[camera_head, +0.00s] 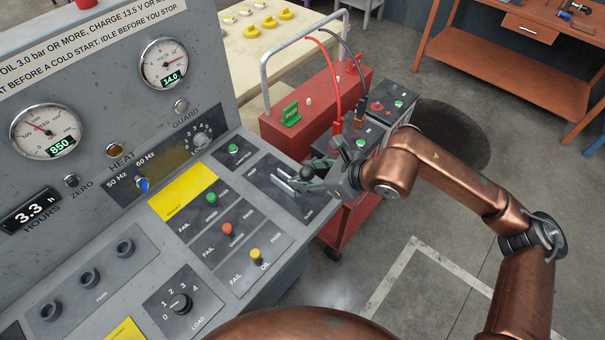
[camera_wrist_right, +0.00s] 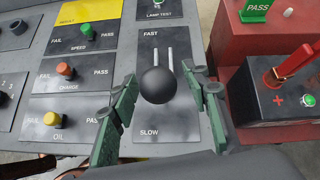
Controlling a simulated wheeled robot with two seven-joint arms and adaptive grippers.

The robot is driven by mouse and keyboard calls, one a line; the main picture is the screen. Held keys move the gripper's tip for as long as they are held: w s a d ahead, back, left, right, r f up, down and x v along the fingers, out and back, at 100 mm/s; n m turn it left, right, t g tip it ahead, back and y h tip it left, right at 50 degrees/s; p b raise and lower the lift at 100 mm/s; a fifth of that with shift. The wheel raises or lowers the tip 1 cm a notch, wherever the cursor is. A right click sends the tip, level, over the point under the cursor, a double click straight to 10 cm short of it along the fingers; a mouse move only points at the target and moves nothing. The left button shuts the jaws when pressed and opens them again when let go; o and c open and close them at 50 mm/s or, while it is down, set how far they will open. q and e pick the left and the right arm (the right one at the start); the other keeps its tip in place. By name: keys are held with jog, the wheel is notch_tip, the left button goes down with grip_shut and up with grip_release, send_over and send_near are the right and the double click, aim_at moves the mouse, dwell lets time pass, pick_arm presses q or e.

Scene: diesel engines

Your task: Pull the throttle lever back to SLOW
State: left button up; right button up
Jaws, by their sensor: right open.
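The throttle lever shows in the right wrist view as a round black knob (camera_wrist_right: 158,86) on a dark plate (camera_wrist_right: 160,136). The plate reads FAST at its top and SLOW at its bottom. Two pale slot lines show above the knob, which hides the lever's stem. My right gripper (camera_head: 300,178) is over this plate at the panel's right end in the head view. In the wrist view its green-padded fingers are spread, one on each side of the knob, with visible gaps. In the head view the gripper partly covers the lever. My left gripper is out of view.
The speed (camera_head: 211,198), charge (camera_head: 228,229) and oil (camera_head: 257,254) knobs stand left of the throttle plate. A lamp test button (camera_head: 234,149) is just above it. A red cart (camera_head: 283,138) with batteries and cables stands close on the right. Open floor lies at lower right.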

jog(key=v, duration=1)
jog(key=shift+s+d+r, duration=0.15)
jog(key=shift+s+d, duration=0.05)
jog(key=shift+d, duration=0.1)
